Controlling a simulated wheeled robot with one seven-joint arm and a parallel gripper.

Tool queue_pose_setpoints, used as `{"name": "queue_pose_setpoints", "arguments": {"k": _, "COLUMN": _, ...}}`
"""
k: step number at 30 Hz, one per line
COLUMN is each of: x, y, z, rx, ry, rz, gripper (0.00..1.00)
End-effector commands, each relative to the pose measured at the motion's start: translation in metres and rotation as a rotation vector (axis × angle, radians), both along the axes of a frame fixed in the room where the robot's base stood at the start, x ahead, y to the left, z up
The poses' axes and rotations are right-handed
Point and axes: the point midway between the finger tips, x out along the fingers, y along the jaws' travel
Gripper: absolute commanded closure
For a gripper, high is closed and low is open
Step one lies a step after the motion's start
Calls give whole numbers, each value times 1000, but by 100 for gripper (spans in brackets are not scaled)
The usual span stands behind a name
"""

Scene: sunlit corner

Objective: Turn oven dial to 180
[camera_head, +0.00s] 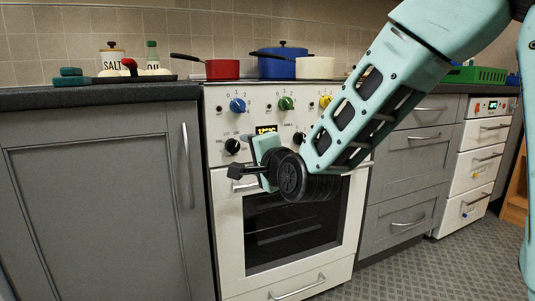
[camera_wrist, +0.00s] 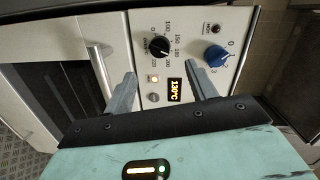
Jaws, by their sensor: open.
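The oven dial is a black knob with temperature marks around it. It sits at the left of the oven's white control panel in the head view (camera_head: 232,146) and at upper centre in the wrist view (camera_wrist: 157,46). The lit display (camera_wrist: 175,89) beside it reads about 130°C. My gripper (camera_head: 238,172) is in front of the panel, just below the dial in the head view. In the wrist view its two fingers (camera_wrist: 161,74) are apart with nothing between them, pointing toward the dial. The dial appears beyond the fingertips, and no contact is visible.
A blue knob (camera_wrist: 215,56) is close to the dial. Green (camera_head: 286,103) and yellow (camera_head: 325,101) knobs and another black knob (camera_head: 299,138) share the panel. The oven door handle (camera_wrist: 100,65) is nearby. Pots (camera_head: 222,70) stand on the hob above.

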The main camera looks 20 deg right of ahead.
Motion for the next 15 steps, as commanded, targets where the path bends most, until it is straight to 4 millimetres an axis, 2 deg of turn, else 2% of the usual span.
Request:
{"name": "queue_pose_setpoints", "arguments": {"k": 1, "x": -12, "y": -1, "z": 4, "rx": -1, "ry": 1, "rz": 2, "gripper": 44}}
{"name": "queue_pose_setpoints", "arguments": {"k": 7, "x": -54, "y": -4, "z": 8, "rx": -1, "ry": -1, "rz": 1, "gripper": 44}}
{"name": "queue_pose_setpoints", "arguments": {"k": 9, "x": -57, "y": -5, "z": 1, "rx": 1, "ry": -6, "rz": 0, "gripper": 44}}
{"name": "queue_pose_setpoints", "arguments": {"k": 15, "x": -69, "y": -7, "z": 3, "rx": 0, "ry": -6, "rz": -1, "gripper": 44}}
